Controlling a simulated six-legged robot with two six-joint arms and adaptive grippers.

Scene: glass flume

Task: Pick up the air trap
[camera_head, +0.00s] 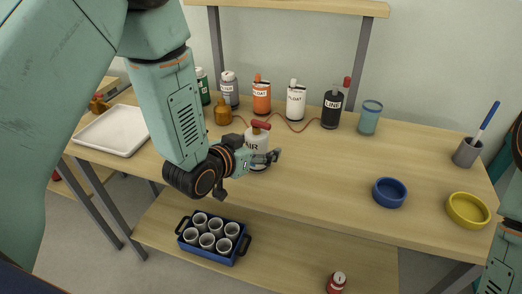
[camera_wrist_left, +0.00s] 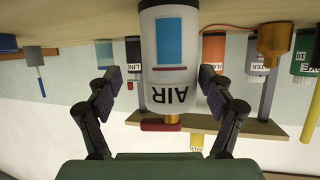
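The air trap (camera_head: 257,146) is a white bottle marked AIR with a red bar on top. It stands upright on the table in the head view. In the left wrist view, which is upside down, the air trap (camera_wrist_left: 168,62) fills the middle, with a blue patch above its label. My left gripper (camera_wrist_left: 163,92) is open, with one finger on each side of the bottle and gaps showing on both sides. In the head view my left gripper (camera_head: 252,172) is at the bottle's front and partly hides its lower part. My right gripper is out of view.
A white tray (camera_head: 112,130) lies left. A blue bowl (camera_head: 389,193) and yellow bowl (camera_head: 468,210) are right.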

